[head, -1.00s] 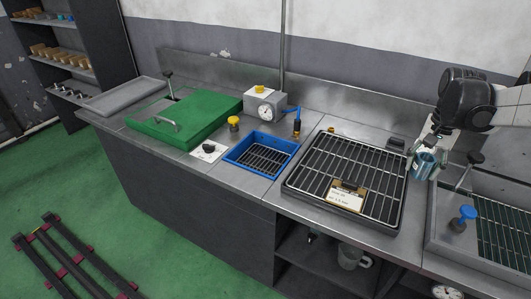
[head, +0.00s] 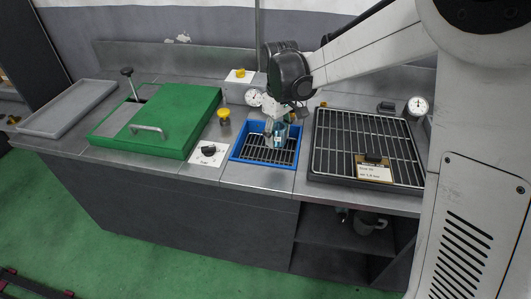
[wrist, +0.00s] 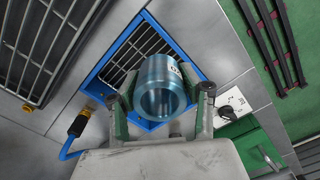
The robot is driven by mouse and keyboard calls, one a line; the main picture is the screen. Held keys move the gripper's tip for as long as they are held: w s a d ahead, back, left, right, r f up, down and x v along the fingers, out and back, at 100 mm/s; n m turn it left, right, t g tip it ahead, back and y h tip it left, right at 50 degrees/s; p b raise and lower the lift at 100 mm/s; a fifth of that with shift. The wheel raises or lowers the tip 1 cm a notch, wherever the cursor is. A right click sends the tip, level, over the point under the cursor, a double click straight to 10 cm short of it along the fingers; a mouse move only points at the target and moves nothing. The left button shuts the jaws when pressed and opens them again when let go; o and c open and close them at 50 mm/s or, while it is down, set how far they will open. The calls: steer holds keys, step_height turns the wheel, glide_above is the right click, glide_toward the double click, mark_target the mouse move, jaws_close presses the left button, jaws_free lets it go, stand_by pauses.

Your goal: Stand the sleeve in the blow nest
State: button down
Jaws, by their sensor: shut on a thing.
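The sleeve (wrist: 162,88) is a shiny blue metal tube with a small white label, seen in the wrist view with its open end facing the camera. My gripper (head: 279,132) is shut on it, one finger on each side. The blow nest appears to be the blue-framed recess with a dark grate (head: 237,157); its frame also shows in the wrist view (wrist: 104,75). The sleeve is over this recess in both views. In the head view my gripper partly hides it. Whether its lower end touches the grate I cannot tell.
A green lidded box (head: 165,115) and a black knob panel (head: 208,153) are left of the recess, with a yellow-topped button (head: 224,115) close by. A large grated tray (head: 367,150) with a label is on the right. A blue hose (wrist: 70,150) runs beside the recess.

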steer(key=a+n, duration=0.1)
steer(key=s+a+f+n, duration=0.1)
steer(key=a+n, duration=0.1)
steer(key=s+a+n, duration=0.1)
steer(key=a, duration=0.1)
steer(key=shift+s+a+f+n, duration=0.2)
steer(key=shift+f+n, duration=0.1)
steer(key=shift+f, duration=0.1)
glide_above(268, 152)
step_height(268, 152, down, 7)
steer(key=shift+r, duration=0.1)
steer(key=shift+f, duration=2.05)
steer(key=shift+f, duration=0.1)
steer(key=shift+f+b, duration=0.1)
steer(key=shift+b, duration=0.25)
steer(key=c, duration=1)
jaws_free()
steer(key=shift+c, duration=0.2)
